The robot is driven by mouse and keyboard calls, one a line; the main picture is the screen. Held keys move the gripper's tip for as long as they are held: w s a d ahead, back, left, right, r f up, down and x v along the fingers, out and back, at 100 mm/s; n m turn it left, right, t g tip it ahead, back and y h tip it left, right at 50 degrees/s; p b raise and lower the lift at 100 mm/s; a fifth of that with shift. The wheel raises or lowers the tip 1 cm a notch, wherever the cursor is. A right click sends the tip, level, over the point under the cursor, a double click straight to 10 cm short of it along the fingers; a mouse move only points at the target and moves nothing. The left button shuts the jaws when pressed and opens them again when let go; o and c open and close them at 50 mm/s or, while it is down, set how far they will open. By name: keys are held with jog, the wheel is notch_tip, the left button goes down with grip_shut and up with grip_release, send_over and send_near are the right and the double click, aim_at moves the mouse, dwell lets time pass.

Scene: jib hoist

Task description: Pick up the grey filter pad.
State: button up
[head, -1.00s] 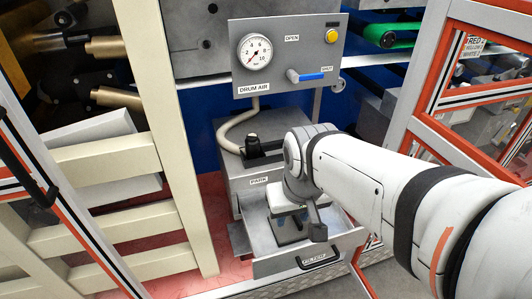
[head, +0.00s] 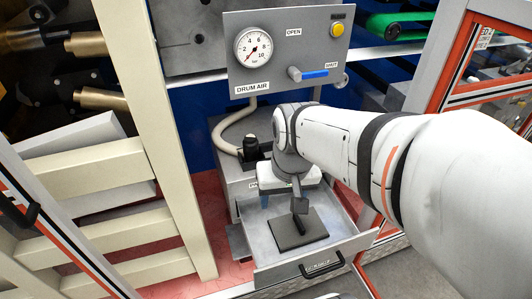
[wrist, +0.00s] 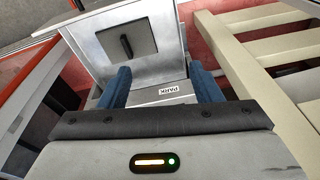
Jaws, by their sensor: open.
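The grey filter pad (head: 312,231) is a flat dark-grey square with a dark upright grip. It lies in the open drawer (head: 262,240) marked FILTER, below the drum-air panel. In the wrist view the pad (wrist: 112,40) lies beyond my fingers, up and to the left, with its black grip at its middle. My gripper (wrist: 160,76) is open, its two blue fingers apart with nothing between them. In the head view my gripper sits at the drawer's back, behind the pad; its fingertips are hidden there. It does not hold the pad.
The PARK box (head: 232,172) stands behind the drawer, with its label between my fingers in the wrist view. Above is the DRUM AIR panel (head: 285,50) with gauge and blue lever. Cream rails (head: 90,165) stand left, an orange-framed guard (head: 455,100) right.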

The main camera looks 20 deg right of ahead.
aim_at(300, 221)
jog(key=o, duration=0.7)
jog(key=w+d+f+m+g+y, duration=0.1)
jog(key=w+d+f+m, duration=0.1)
jog(key=w+f, duration=0.1)
jog(key=w+d+f+m+y+b, duration=0.1)
jog(key=w+d+f+m, duration=0.2)
jog(key=f, duration=0.1)
jog(key=w+d+f+m+g+y+b, duration=0.1)
jog(key=w+d+f+m, duration=0.1)
jog(key=f+m, duration=0.1)
jog(key=shift+w+d+f+g, duration=0.25)
jog(key=shift+w+d+g, duration=0.05)
jog(key=shift+w, duration=0.1)
jog(key=shift+o, duration=0.3)
jog(key=w+d+f+m+y+b, duration=0.1)
jog(key=w+d+f+m+y, duration=0.2)
jog(key=d+f+m, duration=0.5)
notch_tip(300, 221, down, 4)
jog(key=shift+d+f, duration=0.2)
jog(key=shift+d, duration=0.25)
jog(key=shift+f, duration=0.35)
jog(key=shift+a+r+b+x, duration=0.1)
jog(key=shift+a+b+x, duration=0.1)
jog(key=shift+x, duration=1.6)
jog(key=shift+a+r+b+x, duration=0.15)
jog(key=shift+x, duration=1.7)
